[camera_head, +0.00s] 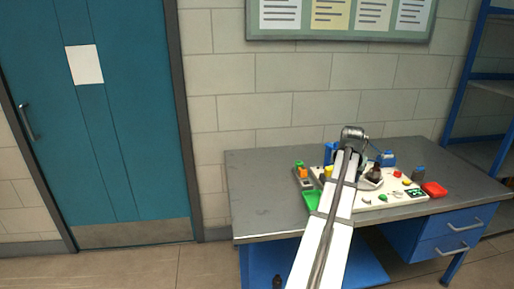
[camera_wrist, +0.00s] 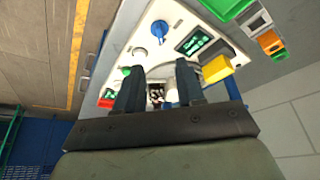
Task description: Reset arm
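My gripper (camera_wrist: 158,78) shows in the wrist view with its two dark fingers apart and a clear gap between them. A small brown-and-white patch shows through the gap, too unclear to name. Another small dark object (camera_head: 277,282), perhaps a bottle, shows low by the blue lower shelf.
The grey workbench (camera_head: 265,190) carries a white panel (camera_head: 408,197) with several coloured parts. A green tray (camera_head: 311,201) lies left of my arm and a red tray (camera_head: 434,189) at the right. The bench's left side is bare. A blue shelf rack (camera_head: 466,95) stands at right.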

